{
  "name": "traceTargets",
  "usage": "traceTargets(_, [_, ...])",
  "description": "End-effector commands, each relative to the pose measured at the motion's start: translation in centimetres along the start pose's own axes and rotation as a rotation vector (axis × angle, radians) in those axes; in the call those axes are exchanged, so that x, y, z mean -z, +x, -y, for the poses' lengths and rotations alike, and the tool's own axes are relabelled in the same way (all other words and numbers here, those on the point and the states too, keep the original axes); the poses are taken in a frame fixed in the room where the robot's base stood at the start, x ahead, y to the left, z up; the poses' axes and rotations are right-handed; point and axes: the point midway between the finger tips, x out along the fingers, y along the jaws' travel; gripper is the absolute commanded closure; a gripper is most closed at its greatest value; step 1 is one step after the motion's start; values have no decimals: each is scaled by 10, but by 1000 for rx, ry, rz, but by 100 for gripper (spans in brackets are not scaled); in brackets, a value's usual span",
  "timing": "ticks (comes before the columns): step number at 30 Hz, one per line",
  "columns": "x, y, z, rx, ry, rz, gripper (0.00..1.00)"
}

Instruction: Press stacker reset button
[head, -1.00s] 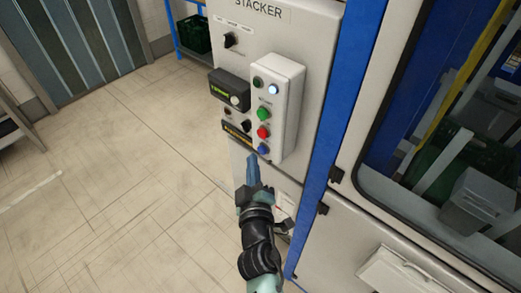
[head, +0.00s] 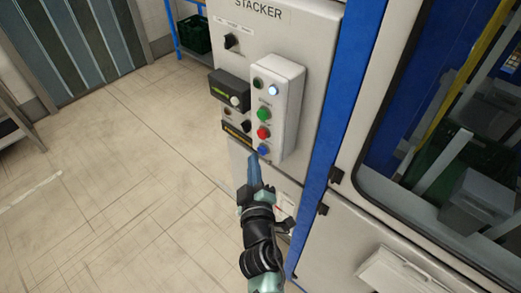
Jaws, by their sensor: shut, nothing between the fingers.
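The stacker control cabinet (head: 318,30) stands upright, with a white button box (head: 290,100) on its front. A blue button (head: 263,151) is lowest on the box, below a red button (head: 263,132) and a green button (head: 264,114). A lit white button (head: 273,91) and a dark button (head: 258,83) are at the top. The small button labels are too blurred to read. My gripper (head: 253,155) is shut and empty, its tips just below and left of the blue button. I cannot tell whether they touch it.
A dark box with a knob (head: 230,91) and a rotary switch (head: 231,40) are on the cabinet's left part. A blue frame post (head: 352,90) and a windowed enclosure are at right. A green crate (head: 195,34) sits at the back.

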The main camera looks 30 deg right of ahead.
Motion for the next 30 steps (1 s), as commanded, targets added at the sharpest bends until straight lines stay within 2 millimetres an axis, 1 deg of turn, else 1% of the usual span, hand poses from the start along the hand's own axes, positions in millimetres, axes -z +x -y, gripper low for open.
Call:
traceTargets(2, [0, 2, -3, -1, 0, -1, 100])
traceTargets(30, [-5, 8, -6, -1, 0, 0, 100])
